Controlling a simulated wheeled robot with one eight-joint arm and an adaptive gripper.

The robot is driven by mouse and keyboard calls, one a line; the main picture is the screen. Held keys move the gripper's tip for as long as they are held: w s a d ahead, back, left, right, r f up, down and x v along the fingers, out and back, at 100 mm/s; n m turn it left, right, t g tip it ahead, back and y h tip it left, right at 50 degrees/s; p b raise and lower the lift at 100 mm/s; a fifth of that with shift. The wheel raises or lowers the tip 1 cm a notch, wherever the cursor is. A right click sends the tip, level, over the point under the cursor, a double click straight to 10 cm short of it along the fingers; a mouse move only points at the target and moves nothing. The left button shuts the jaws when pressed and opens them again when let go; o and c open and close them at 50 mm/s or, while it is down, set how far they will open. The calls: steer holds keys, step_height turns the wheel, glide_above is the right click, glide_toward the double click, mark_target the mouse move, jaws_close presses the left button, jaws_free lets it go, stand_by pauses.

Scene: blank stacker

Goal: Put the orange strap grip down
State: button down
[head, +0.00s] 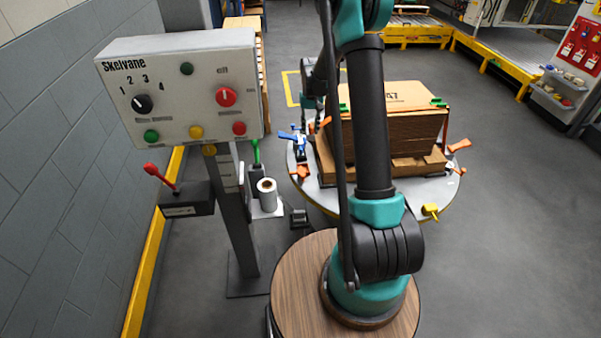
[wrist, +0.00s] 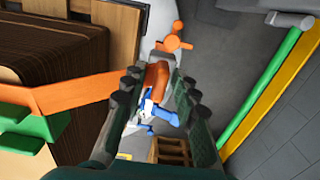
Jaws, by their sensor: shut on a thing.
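The orange strap grip (wrist: 158,76) shows between the fingertips of my gripper (wrist: 160,88) in the wrist view. My gripper is shut on it, with dark ribbed fingers on both sides. An orange strap (wrist: 75,94) runs left from the fingers, across the side of the brown cardboard stack (wrist: 55,45). In the head view my arm hides most of the gripper and of the held grip. How high the grip is above the round table (head: 400,200) cannot be told.
Blue (head: 291,137), orange (head: 303,172) and yellow (head: 430,211) clamps sit around the table's rim. A control panel (head: 180,90) on a post, with a red-handled lever (head: 160,177), stands at the left. Open grey floor (head: 510,220) lies at the right.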

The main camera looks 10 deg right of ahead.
steer(key=w+a+f, duration=0.2)
steer(key=w+f, duration=0.2)
steer(key=w, duration=0.1)
step_height(320, 180, down, 20)
steer(key=shift+w+d+r, duration=0.1)
steer(key=shift+r, duration=0.1)
steer(key=shift+f, duration=0.1)
steer(key=c, duration=1.2)
jaws_free()
